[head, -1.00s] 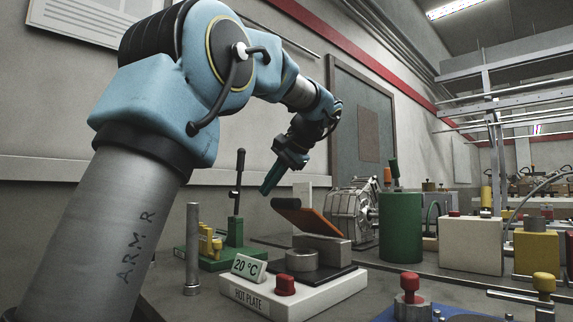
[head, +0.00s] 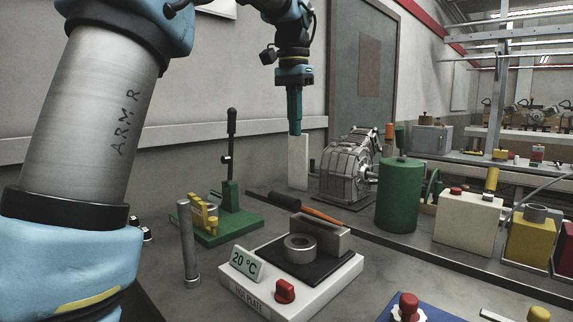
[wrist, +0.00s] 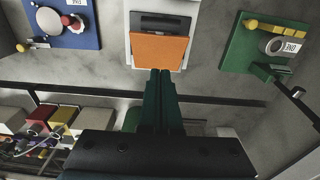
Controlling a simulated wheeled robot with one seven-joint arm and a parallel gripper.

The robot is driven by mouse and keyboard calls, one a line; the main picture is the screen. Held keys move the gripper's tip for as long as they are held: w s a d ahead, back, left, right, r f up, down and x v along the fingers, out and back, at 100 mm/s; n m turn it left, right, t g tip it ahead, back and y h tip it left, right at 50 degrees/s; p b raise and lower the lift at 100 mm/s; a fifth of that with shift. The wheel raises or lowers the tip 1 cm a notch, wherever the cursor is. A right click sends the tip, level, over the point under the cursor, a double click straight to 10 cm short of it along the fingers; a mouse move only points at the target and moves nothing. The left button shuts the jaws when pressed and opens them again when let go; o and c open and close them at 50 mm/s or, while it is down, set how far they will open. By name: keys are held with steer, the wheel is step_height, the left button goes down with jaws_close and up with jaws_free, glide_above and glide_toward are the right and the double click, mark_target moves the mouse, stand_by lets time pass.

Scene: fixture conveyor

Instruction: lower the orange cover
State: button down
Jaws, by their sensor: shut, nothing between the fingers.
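The orange cover (head: 318,214) is behind the grey block on the white hot plate unit (head: 340,281). In the head view it shows nearly edge-on, as a thin orange strip with a dark bar at its left end, so its exact tilt is hard to tell. In the wrist view the cover (wrist: 160,52) shows its broad orange face. My gripper (head: 295,131) is shut and empty, pointing down, higher in the picture than the cover. In the wrist view its green fingertips (wrist: 160,72) overlap the cover's near edge; contact cannot be told.
A metal ring (head: 299,243) sits on the hot plate's dark top. A green lever stand (head: 231,196) is to its left, a white post (head: 298,175) behind it. A metal motor housing (head: 350,165) and green cylinder (head: 400,210) stand behind right. A blue fixture (wrist: 84,40) shows too.

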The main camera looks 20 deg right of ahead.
glide_above(303, 210)
steer(key=w, duration=0.5)
step_height(303, 210, down, 10)
steer(key=shift+s+f, duration=0.1)
steer(key=shift+f, duration=0.05)
steer(key=shift+s+a+f+p, duration=0.25)
steer(key=shift+a+f, duration=0.25)
steer(key=shift+s+a+f+p, duration=0.25)
steer(key=shift+a+f, duration=0.2)
steer(key=shift+f, duration=0.05)
steer(key=shift+s+a+f, duration=0.1)
steer(key=shift+a+f, duration=0.1)
steer(key=shift+f, duration=0.1)
steer(key=shift+f, duration=0.1)
steer(key=s+a+f+t+h+b, duration=0.1)
steer(key=s+a+f+h+b, duration=0.1)
steer(key=f+b, duration=0.7)
steer(key=shift+s+a+t+h+b, duration=0.2)
steer(key=shift+a+t+h+b, duration=0.35)
steer(key=shift+a+b, duration=1.5)
steer(key=shift+d+f+h+b, duration=0.2)
steer(key=shift+d+h+b, duration=0.05)
steer(key=shift+d+b, duration=0.45)
steer(key=shift+r, duration=0.1)
